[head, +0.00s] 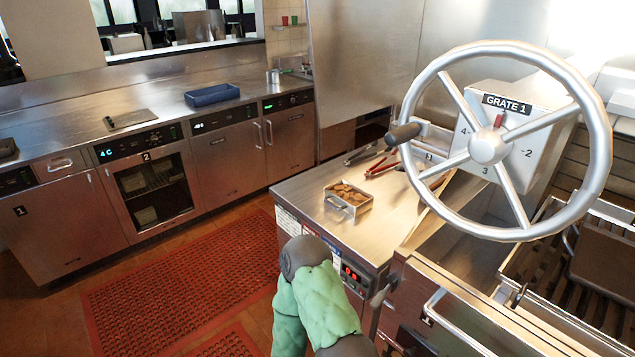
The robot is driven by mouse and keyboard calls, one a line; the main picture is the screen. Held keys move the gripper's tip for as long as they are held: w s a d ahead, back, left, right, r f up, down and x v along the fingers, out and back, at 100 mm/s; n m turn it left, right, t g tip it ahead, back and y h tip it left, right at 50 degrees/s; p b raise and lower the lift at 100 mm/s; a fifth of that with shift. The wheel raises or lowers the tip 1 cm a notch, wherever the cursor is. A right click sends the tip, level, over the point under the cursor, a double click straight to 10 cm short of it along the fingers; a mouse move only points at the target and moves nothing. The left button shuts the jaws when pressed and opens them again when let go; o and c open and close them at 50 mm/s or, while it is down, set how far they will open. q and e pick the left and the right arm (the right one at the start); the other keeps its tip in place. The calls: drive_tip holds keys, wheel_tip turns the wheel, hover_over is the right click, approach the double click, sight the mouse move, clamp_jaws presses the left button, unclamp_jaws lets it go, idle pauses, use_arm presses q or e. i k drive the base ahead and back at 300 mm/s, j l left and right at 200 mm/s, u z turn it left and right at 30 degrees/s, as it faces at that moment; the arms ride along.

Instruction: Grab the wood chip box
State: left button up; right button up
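The wood chip box (361,208) is a small open metal tray filled with brown chips. It has a wire handle on its near left side. It sits on the steel counter (312,197) left of the grill, with nothing of mine touching it. One of my arms, with green padding and a dark grey joint, rises from the bottom centre in front of the counter. The joint is below and left of the box in the picture. I cannot tell which arm it is. Neither gripper shows.
Red-handled tongs (382,166) lie behind the box. A large handwheel (488,146) marked GRATE 1 stands over the grill at right. A blue tray (212,95) sits on the far left counter. Red mats (180,290) cover the open floor between the counters.

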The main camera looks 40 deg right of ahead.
sight(343, 196)
drive_tip(key=i+z, duration=0.45)
drive_tip(key=i+j+z, duration=0.3)
drive_tip(key=i+z, duration=0.15)
drive_tip(key=i+j+z, duration=0.5)
drive_tip(key=k+l, duration=0.05)
drive_tip(key=l, duration=0.05)
